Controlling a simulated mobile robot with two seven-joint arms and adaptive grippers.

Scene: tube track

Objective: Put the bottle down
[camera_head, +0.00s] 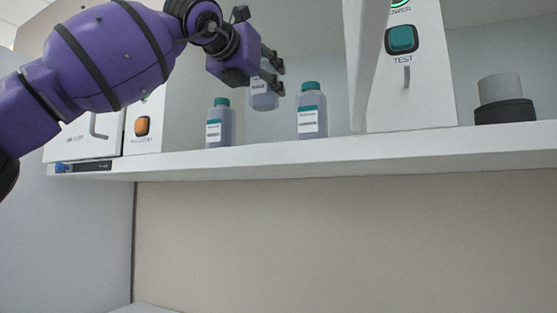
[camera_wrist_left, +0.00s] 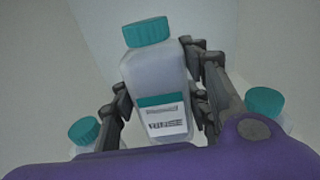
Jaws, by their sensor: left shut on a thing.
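My left gripper (camera_head: 273,72) is shut on a grey bottle (camera_head: 264,97) with a white label, held upright or nearly so, between two other bottles. In the left wrist view the held bottle (camera_wrist_left: 158,78) has a teal cap and a label that seems to read "RINSE", with a gripper finger on each side. In the head view the gripper hides its cap. Whether its base touches the shelf (camera_head: 300,160) cannot be told for sure; it looks raised. My right gripper is not in view.
One teal-capped bottle (camera_head: 220,124) stands left of the held one and another (camera_head: 311,112) stands right, close to the gripper. A white device with a teal TEST button (camera_head: 402,39) is further right. A grey cylinder on a dark base (camera_head: 501,100) stands far right.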

